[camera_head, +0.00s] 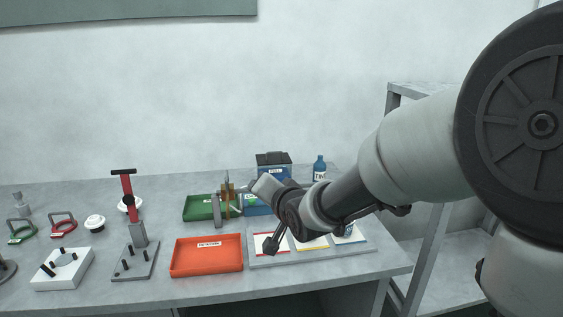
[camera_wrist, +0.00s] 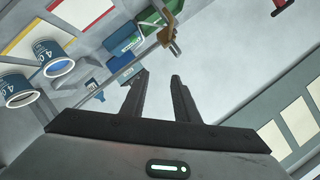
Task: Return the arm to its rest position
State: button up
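My arm reaches in from the right in the camera_head view, across the right part of the grey table (camera_head: 205,300). My gripper (camera_wrist: 160,76) shows in the wrist view with its two dark fingers apart and nothing between them. A brass-coloured part (camera_wrist: 172,42) on a thin rod lies beyond the fingertips in the wrist view. I cannot tell the distance between them.
An orange tray (camera_head: 207,255), a green tray (camera_head: 198,209) and a blue bin (camera_head: 273,161) stand on the table. Two labelled cups (camera_wrist: 57,60) (camera_wrist: 17,90) stand by the cards. A red-handled press (camera_head: 127,186) is further left. A grey shelf frame (camera_head: 431,246) stands right.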

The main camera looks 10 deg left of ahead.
jog(key=s+d+r+n+g+h, duration=0.2)
jog(key=s+d+g+h, duration=0.35)
jog(key=s+d, duration=1.35)
jog(key=s+d+f+n+h, duration=0.1)
jog(key=s+d, duration=0.2)
jog(key=s, duration=0.2)
jog(key=s+d+f, duration=0.1)
jog(key=s+d, duration=0.2)
jog(key=s, duration=0.3)
notch_tip(320, 180, up, 23)
jog(key=g+p, duration=0.1)
jog(key=p, duration=2.2)
jog(key=shift+n, duration=0.3)
